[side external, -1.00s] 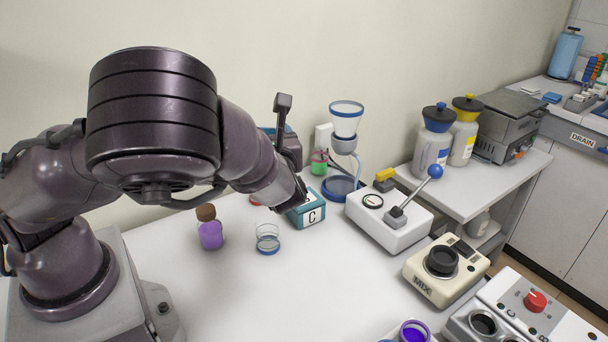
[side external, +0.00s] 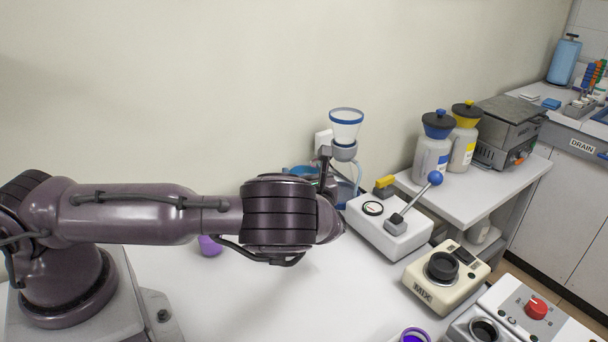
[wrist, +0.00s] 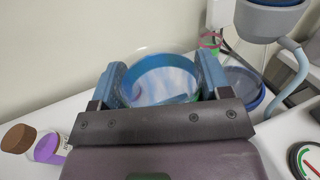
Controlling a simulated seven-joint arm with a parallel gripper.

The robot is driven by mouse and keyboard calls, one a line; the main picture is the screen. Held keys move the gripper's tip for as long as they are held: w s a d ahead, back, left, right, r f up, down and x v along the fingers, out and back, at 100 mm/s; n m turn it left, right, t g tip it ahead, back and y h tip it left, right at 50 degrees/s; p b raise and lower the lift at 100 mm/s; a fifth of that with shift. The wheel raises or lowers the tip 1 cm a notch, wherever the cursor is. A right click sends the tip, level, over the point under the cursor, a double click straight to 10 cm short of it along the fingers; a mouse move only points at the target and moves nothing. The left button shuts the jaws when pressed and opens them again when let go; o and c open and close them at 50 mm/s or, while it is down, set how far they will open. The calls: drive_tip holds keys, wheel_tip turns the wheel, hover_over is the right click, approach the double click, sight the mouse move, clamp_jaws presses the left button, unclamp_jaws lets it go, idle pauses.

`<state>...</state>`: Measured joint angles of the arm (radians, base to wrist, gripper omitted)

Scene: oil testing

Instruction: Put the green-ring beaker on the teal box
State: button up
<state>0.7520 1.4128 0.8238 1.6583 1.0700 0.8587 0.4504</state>
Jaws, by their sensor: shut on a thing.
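My gripper (wrist: 166,85) is shut on a round clear beaker (wrist: 165,78), with one teal finger on each side. The beaker has a bluish rim and a strip of green low on its right side, which fits the green-ring beaker. It seems to be held up near the wall. In the side view my arm hides the fingers; a blue edge (side external: 300,171) shows behind the wrist. The teal box is out of sight in both current views, and I cannot tell how the beaker stands to it.
The blue-ringed funnel stand (side external: 345,130) is close to the right of my wrist. The white lever device (side external: 390,228) and MIX unit (side external: 445,275) are further right. A purple bottle (wrist: 48,147) and a green vessel (wrist: 210,42) show in the wrist view.

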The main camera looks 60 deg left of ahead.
drive_tip(key=o, duration=1)
drive_tip(key=shift+f, duration=0.1)
drive_tip(key=shift+c, duration=0.2)
